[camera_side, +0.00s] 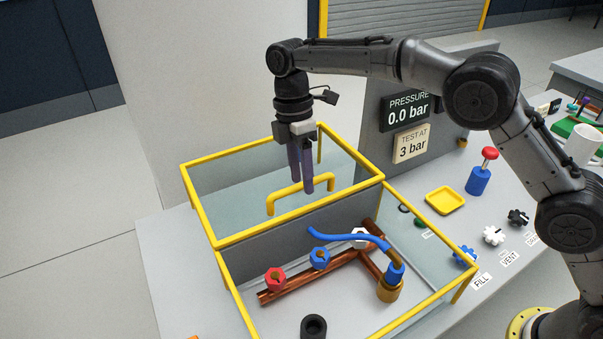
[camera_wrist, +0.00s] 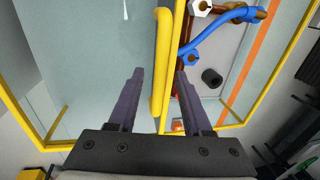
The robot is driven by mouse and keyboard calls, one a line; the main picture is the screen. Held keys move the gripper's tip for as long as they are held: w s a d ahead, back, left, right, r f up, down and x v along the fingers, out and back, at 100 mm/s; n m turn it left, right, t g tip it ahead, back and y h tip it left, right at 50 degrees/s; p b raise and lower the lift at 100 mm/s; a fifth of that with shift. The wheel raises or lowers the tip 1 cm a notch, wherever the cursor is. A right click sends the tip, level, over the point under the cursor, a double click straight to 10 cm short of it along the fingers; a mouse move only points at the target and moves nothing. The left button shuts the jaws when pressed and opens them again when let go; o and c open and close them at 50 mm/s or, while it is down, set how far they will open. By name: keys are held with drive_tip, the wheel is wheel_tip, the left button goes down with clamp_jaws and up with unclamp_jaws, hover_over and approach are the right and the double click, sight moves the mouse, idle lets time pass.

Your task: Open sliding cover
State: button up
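The tank has a yellow-edged frame (camera_side: 213,243) with clear walls. The cover's yellow handle (camera_side: 323,181) stands at the rear section in the side view; it also shows in the wrist view (camera_wrist: 161,40) as an upright bar. My gripper (camera_side: 301,186) points down at the handle, with a finger on each side of it. In the wrist view the fingers of my gripper (camera_wrist: 160,75) are apart, with the handle between them and gaps visible on both sides. The clear panel is hard to make out, so I cannot tell how far the cover is slid.
In the front section lie copper pipes (camera_side: 325,277), red (camera_side: 276,279) and blue (camera_side: 319,258) nuts, a blue hose (camera_side: 347,234) and a black ring (camera_side: 314,327). A yellow tray (camera_side: 445,200), a red-topped blue button post (camera_side: 479,180) and several knobs stand right. The pressure display (camera_side: 406,112) reads 0.0 bar.

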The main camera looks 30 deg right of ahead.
wheel_tip(320, 180, up, 7)
drive_tip(key=w, duration=0.1)
drive_tip(key=shift+w+r, duration=0.2)
idle(0.4)
idle(0.4)
